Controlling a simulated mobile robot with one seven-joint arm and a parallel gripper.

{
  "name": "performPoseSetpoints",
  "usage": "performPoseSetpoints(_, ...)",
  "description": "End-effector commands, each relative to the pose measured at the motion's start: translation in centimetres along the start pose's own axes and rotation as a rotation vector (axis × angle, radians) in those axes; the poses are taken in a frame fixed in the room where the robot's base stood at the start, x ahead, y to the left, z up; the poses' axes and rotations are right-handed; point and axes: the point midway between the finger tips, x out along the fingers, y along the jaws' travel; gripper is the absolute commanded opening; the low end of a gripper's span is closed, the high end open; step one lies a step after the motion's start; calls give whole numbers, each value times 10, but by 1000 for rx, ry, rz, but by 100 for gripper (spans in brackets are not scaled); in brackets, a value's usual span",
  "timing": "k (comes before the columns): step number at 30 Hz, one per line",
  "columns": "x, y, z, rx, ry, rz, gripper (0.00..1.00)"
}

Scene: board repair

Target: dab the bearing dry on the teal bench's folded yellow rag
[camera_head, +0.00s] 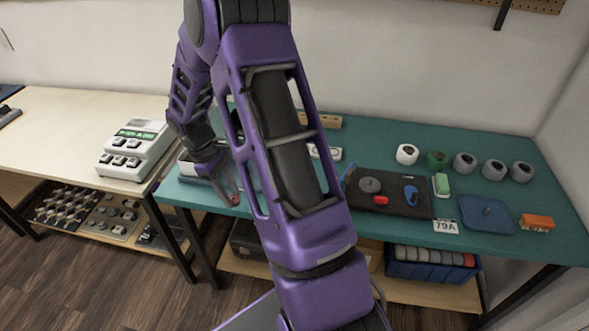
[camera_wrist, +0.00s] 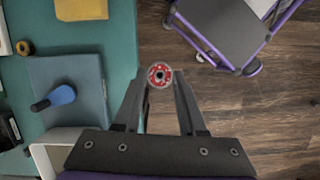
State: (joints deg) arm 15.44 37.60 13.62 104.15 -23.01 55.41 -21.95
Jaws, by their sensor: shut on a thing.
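My gripper (camera_wrist: 160,85) is shut on the bearing (camera_wrist: 159,74), a small round red piece with pale spots and a dark centre, held at the fingertips. In the wrist view it shows over the floor, just off the edge of the teal bench (camera_wrist: 115,60). A flat yellow cloth (camera_wrist: 80,10), which looks like the folded rag, lies on the bench at the top left, apart from the bearing and cut by the frame edge. In the head view my gripper (camera_head: 230,193) is low at the bench's front left, with a bit of red at its tip. My arm hides the middle of the bench there; I cannot make out the rag.
In the wrist view, a blue mat with a blue-handled tool (camera_wrist: 55,97) and a tan ring (camera_wrist: 23,47) lie left of my gripper. In the head view, a dark tray (camera_head: 395,207), several wheels and an orange brush (camera_head: 537,222) are on the bench's right. A keypad machine (camera_head: 135,150) stands left.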

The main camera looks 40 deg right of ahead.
Motion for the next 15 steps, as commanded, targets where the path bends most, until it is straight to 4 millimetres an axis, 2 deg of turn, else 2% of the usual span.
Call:
performPoseSetpoints(1, 5, 14, 8, -102, -1, 34, 0)
performPoseSetpoints(6, 18, 56, 33, -501, -1, 158, 0)
performPoseSetpoints(15, 35, 113, 78, -1137, 1, 356, 0)
